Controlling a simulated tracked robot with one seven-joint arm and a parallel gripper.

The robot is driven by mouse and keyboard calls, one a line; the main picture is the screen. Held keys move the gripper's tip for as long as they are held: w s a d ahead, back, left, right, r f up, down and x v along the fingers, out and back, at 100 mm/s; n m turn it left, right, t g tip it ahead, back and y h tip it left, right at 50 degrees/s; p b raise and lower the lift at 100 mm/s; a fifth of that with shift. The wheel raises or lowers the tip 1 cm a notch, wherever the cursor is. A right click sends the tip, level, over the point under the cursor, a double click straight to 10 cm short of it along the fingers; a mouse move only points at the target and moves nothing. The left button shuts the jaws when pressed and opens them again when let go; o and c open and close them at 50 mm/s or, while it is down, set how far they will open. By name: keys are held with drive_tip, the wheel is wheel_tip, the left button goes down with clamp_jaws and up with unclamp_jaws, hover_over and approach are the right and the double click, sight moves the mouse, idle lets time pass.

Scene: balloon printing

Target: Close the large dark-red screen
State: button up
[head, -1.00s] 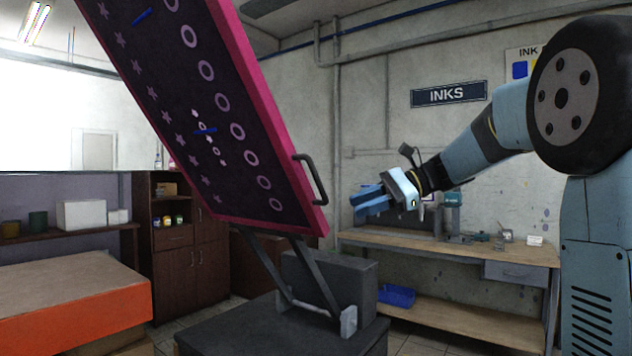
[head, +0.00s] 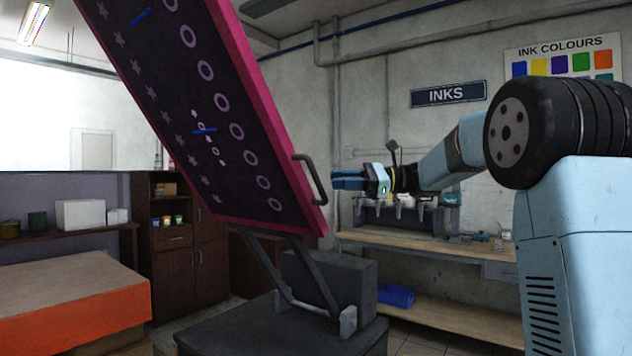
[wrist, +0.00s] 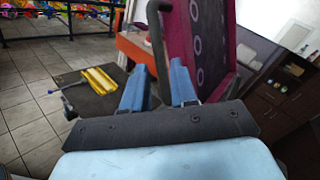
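The large dark-red screen (head: 262,110) is raised and steeply tilted, with a magenta-red frame around a dark mesh printed with stars and rings. It also shows in the wrist view (wrist: 184,32). A dark bar handle (head: 318,178) stands out from its right edge. My gripper (head: 335,180) is just right of the handle, pointing left at it. In the wrist view my gripper (wrist: 158,75) has its two blue fingers apart, and the handle (wrist: 157,40) shows in line with the gap between them. Whether it is between the fingertips or just beyond is unclear.
A dark base (head: 280,330) with hinge arms carries the screen. A workbench (head: 420,248) with ink bottles stands behind my arm, with a blue bin (head: 396,295) below. An orange-sided table (head: 75,318) is at left. A yellow tool (wrist: 98,78) lies on a dark surface.

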sight(317, 185)
drive_tip(key=a, duration=0.6)
drive_tip(key=shift+s+a, duration=0.1)
drive_tip(key=shift+a, duration=0.15)
clamp_jaws()
